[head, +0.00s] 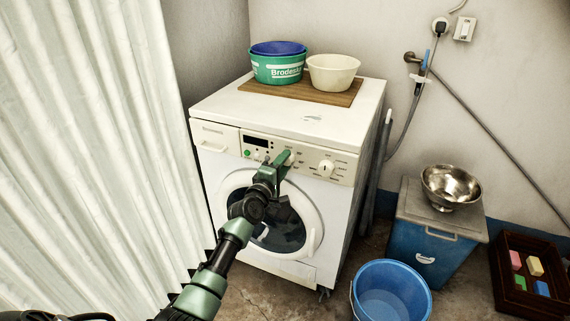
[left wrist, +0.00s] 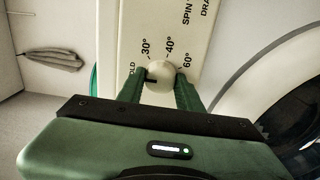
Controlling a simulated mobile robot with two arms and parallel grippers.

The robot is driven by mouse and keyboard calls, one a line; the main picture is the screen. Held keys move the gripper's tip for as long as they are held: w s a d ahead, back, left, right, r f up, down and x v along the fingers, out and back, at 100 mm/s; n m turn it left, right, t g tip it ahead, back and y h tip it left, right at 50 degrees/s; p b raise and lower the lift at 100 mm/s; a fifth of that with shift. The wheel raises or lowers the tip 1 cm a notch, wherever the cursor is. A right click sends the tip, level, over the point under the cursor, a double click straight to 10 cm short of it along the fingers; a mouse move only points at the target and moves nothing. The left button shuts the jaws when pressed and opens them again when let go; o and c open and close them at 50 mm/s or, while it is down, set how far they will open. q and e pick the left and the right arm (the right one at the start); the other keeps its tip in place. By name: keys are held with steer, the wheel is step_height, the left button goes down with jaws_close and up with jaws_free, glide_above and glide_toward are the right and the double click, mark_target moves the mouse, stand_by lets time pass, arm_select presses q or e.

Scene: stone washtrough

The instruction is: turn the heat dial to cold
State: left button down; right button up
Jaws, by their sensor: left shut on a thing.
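The heat dial (left wrist: 159,72) is a round cream knob on the washing machine's control panel (left wrist: 185,30). In the left wrist view it sits between the two green fingers of my left gripper (left wrist: 160,84), which is shut on it. A short dark mark on the dial points left, toward the partly covered COLD label (left wrist: 132,71). The marks 30°, 40° and 60° run around its upper side to the right. In the head view my left gripper (head: 283,160) is at the panel and hides the dial. My right gripper is not in view.
The white washing machine (head: 330,225) has another knob (head: 326,168) to the right on its panel. A green tub (head: 277,70) and a cream bowl (head: 333,73) stand on a board on top. A blue bucket (head: 391,290) stands on the floor.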

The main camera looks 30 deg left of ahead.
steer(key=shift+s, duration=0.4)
